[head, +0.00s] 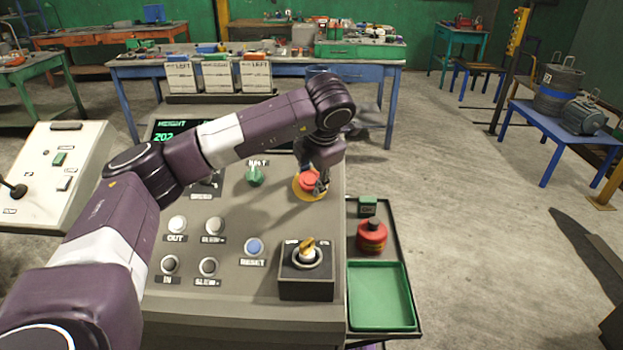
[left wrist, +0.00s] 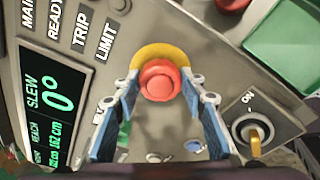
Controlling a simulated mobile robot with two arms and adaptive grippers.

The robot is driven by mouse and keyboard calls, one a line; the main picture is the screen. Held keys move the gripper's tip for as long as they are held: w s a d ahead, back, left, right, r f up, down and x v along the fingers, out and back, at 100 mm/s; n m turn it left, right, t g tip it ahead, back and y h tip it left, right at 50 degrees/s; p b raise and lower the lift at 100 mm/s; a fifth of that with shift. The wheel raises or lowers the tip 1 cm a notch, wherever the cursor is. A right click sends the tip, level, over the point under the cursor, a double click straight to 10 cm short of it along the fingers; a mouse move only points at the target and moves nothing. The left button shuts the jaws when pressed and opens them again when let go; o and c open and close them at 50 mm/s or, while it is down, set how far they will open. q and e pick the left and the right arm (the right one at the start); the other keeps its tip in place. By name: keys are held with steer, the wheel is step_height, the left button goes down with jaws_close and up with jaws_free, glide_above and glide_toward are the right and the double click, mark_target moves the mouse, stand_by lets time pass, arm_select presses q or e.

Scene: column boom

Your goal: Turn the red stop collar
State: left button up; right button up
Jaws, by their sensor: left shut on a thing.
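The red stop collar (head: 308,180) stands on a round yellow plate (head: 299,192) at the upper right of the grey control panel. In the left wrist view the red collar (left wrist: 158,80) has a round raised top, with the yellow plate (left wrist: 160,52) showing behind it. My left gripper (head: 318,183) comes down on the collar from above, and in the wrist view its two blue-padded fingers (left wrist: 160,88) lie on either side of it, shut on it. The gripper hides part of the collar in the head view. My right gripper is in neither view.
A key switch (head: 306,254) with a yellow knob stands below the collar. A side shelf holds a red can (head: 371,236) and a green tray (head: 380,322). Open floor lies to the right.

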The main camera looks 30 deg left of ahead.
arm_select(q)
steer(key=shift+f+m, duration=0.1)
steer(key=shift+m, duration=0.2)
stand_by(0.4)
steer(key=o, duration=1.2)
steer(key=shift+w+f, duration=0.1)
steer(key=shift+c, duration=0.2)
steer(key=v, duration=1.2)
